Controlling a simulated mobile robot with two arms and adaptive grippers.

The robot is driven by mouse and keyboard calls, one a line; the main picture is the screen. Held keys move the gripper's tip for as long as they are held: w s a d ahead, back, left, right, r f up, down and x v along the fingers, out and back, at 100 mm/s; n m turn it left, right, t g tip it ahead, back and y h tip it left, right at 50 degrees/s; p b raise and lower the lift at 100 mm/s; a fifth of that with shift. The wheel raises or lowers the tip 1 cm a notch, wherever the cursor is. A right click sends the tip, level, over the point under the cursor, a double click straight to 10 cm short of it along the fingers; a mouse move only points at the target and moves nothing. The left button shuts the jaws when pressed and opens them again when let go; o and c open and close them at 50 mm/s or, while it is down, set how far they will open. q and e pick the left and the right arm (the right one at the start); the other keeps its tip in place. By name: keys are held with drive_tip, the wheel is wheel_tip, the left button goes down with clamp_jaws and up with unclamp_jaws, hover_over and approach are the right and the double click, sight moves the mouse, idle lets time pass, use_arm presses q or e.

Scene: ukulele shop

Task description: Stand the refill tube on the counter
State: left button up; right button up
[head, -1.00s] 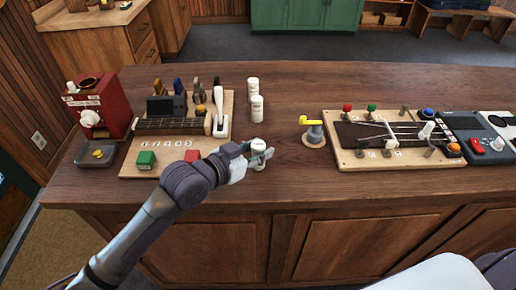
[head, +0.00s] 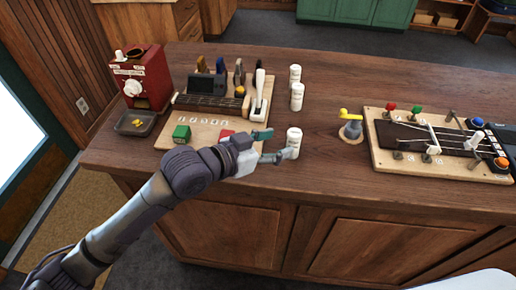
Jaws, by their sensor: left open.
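A white refill tube (head: 293,142) with a small label stands upright on the wooden counter (head: 330,185), near its front edge. My left gripper (head: 275,146) is open just to the left of this tube. Its far finger ends short of the tube, and its near finger reaches in front of the tube's lower part; I cannot tell whether it touches. Two similar white tubes, a farther one (head: 295,74) and a nearer one (head: 297,97), stand upright behind it. My right gripper is not in view.
A red dispenser (head: 142,83) with a grey tray (head: 135,123) stands at the left. A wooden tool board (head: 195,137) lies beside it, under my left wrist. A yellow-handled fixture (head: 351,126) and an instrument board (head: 385,160) stand to the right. Bare counter lies in front of the fixture.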

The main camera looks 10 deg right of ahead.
use_arm(q)
drive_tip(key=v, duration=0.5)
drive_tip(key=shift+s+a+r+b, duration=0.1)
drive_tip(key=shift+s+a+b, duration=0.1)
drive_tip(key=shift+a+b, duration=0.1)
